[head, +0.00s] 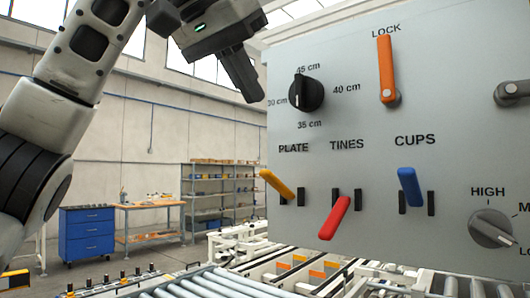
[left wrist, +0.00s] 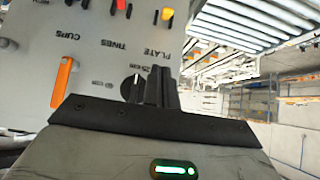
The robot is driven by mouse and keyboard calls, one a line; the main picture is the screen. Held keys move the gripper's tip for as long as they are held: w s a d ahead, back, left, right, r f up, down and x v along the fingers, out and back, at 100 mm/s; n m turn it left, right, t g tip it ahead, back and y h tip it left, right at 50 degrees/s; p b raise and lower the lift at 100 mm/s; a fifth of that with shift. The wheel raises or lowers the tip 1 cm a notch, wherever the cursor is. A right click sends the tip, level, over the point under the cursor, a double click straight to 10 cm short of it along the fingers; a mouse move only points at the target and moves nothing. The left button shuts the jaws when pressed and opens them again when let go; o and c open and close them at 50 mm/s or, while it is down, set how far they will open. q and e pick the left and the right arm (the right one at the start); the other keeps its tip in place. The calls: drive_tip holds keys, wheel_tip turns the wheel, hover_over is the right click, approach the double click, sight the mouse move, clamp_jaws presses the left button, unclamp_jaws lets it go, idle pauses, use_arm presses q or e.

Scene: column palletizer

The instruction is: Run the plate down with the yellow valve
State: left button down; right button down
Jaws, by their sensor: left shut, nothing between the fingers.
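The yellow valve (head: 277,184) is a lever under the word PLATE on the grey panel (head: 440,120). It tilts, its free end up and to the left. It also shows at the top of the left wrist view (left wrist: 167,15). My left gripper (head: 250,88) is shut and empty, above and left of the yellow valve and apart from it. In the left wrist view its fingers (left wrist: 160,90) appear beside the black dial. The plate itself cannot be made out. My right gripper is not in view.
The panel also has a black dial (head: 306,93), an orange LOCK lever (head: 386,70), a red TINES lever (head: 334,218), a blue CUPS lever (head: 410,187) and a grey HIGH knob (head: 491,229). Rollers (head: 220,285) lie below. Space left of the panel is open.

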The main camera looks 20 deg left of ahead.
use_arm(q)
hover_over(265, 169)
drive_tip(key=w, duration=0.2)
wheel_tip(265, 169, down, 5)
drive_tip(key=shift+w+d+f, duration=0.1)
drive_tip(key=shift+d+f, duration=0.05)
drive_tip(key=f, duration=0.1)
drive_tip(key=s+f, duration=0.1)
drive_tip(key=shift+f, duration=0.35)
drive_tip(key=shift+s+a+f, duration=0.2)
drive_tip(key=shift+s+f, duration=0.1)
drive_tip(key=shift+f, duration=0.25)
